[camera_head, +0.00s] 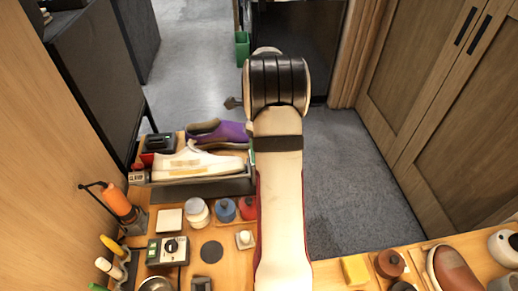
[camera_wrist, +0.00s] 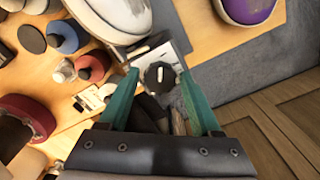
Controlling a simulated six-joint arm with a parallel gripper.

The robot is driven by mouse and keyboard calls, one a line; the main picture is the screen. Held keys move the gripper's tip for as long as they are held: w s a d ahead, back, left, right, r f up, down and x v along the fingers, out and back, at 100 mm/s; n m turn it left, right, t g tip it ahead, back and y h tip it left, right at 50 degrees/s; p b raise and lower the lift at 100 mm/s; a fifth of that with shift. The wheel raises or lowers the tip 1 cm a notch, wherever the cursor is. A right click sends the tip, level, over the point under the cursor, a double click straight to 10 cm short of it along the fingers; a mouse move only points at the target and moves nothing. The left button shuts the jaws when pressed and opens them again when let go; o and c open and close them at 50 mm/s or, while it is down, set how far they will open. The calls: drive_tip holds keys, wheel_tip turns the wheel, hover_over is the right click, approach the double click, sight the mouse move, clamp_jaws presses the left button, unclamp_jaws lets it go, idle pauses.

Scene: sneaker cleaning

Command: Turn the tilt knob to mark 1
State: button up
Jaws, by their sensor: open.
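The tilt knob (camera_wrist: 159,76) is a dark round dial with a white pointer line, on a pale plate (camera_wrist: 176,52) at the end of the shoe stand. The pointer stands roughly upright in the wrist view; I cannot read the marks. My gripper (camera_wrist: 158,88) is open, its teal fingers on either side of the knob with visible gaps. In the head view my arm hides the knob and most of the gripper. A white sneaker (camera_head: 200,160) lies on the stand (camera_head: 200,189), and its toe shows in the wrist view (camera_wrist: 118,12).
A purple shoe (camera_head: 222,131) lies behind the white one. Blue (camera_head: 225,210) and red (camera_head: 249,208) bottles and a white-lidded jar (camera_head: 197,212) stand left of my arm. A separate box with a dial (camera_head: 168,250) is nearer. Grey floor (camera_head: 350,185) is clear on the right.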

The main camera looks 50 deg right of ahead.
drive_tip(key=n, duration=0.4)
drive_tip(key=shift+n, duration=0.4)
drive_tip(key=n, duration=0.6)
drive_tip(key=shift+n, duration=0.3)
drive_tip(key=n, duration=1.1)
clamp_jaws()
drive_tip(key=shift+m, duration=1)
unclamp_jaws()
